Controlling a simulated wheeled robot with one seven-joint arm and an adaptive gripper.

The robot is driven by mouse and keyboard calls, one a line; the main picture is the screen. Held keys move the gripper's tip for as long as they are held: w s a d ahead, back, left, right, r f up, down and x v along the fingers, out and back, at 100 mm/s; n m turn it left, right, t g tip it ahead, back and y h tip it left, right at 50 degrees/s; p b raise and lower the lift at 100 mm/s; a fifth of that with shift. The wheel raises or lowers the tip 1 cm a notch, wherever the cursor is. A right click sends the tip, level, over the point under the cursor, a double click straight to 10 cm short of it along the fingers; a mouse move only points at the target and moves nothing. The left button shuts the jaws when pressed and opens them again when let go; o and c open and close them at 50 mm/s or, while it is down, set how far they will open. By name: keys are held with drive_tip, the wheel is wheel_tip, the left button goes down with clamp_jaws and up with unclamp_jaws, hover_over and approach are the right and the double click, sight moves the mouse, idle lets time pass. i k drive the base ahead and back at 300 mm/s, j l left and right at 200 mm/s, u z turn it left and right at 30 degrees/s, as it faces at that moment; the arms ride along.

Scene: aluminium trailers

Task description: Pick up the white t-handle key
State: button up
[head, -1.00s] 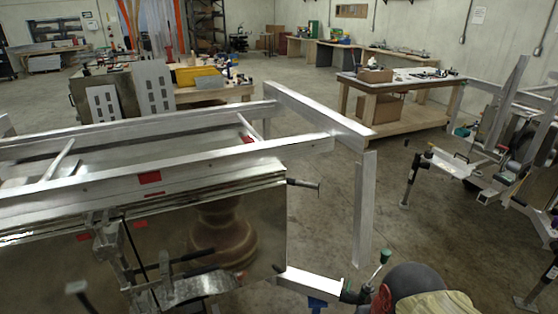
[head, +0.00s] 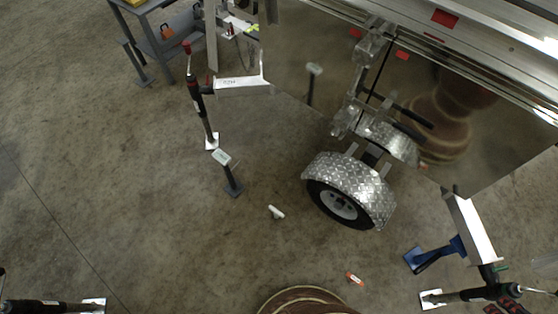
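A small white piece (head: 276,212) lies on the concrete floor in the head view, near the middle and left of the trailer wheel. It looks like the white t-handle key, with a short stem at its lower end, but it is too small to make out fully. It lies apart from other things, with bare floor around it. My gripper is not in the head view.
The trailer wheel under its tread-plate fender (head: 349,181) stands right of the white piece. A short stand (head: 231,176) is up and left of it. An orange item (head: 354,279) lies below right. A blue stand (head: 435,255) is at right. The left floor is largely clear.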

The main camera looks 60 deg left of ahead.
sight(277, 214)
drive_tip(key=u, duration=2.35)
